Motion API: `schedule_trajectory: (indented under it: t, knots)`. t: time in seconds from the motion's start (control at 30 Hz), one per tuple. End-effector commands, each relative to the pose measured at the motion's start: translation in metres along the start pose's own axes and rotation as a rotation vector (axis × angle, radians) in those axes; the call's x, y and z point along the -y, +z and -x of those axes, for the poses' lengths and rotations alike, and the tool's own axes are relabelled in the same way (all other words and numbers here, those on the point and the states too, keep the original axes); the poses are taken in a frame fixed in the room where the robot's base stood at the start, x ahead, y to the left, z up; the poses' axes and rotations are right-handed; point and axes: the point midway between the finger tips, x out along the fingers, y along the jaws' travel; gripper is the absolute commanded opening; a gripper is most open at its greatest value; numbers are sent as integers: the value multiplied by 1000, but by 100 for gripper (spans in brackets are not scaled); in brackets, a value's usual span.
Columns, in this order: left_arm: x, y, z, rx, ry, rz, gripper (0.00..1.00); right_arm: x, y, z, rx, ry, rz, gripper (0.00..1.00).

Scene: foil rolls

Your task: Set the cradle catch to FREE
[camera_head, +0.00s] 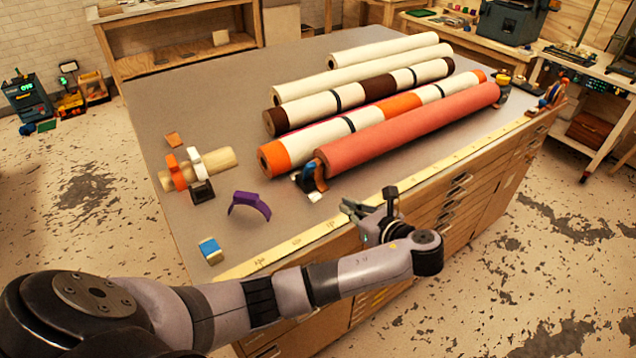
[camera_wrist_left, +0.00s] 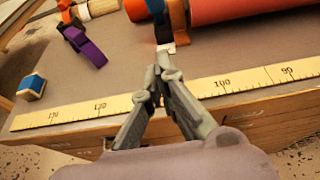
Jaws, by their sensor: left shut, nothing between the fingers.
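A coral-red roll (camera_head: 410,127) lies along the front edge of the table, its left end at an orange and blue cradle (camera_head: 318,176). The cradle also shows in the left wrist view (camera_wrist_left: 177,18). A small white tab (camera_head: 314,197) is at the cradle's foot; it also shows in the left wrist view (camera_wrist_left: 166,47). I cannot read any FREE mark or tell the catch's setting. My left gripper (camera_head: 347,207) is shut and empty, just in front of the tab and apart from it; its fingertips also show in the left wrist view (camera_wrist_left: 159,74). My right gripper is not in view.
A yellow ruler strip (camera_head: 295,241) runs along the table's front edge. Several other rolls (camera_head: 360,92) lie behind the coral-red one.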

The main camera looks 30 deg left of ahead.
Motion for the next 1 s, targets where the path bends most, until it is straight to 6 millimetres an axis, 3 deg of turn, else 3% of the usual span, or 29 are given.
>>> schedule_trajectory:
  t: [0.27, 0.73, 1.0]
  knots:
    - [-1, 1, -8, -1, 2, 1, 0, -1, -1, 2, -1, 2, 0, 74]
    - [-1, 1, -100, -1, 3, 0, 0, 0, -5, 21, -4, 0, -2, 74]
    - [-1, 25, -124, -2, 0, 2, 0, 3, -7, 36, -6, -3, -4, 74]
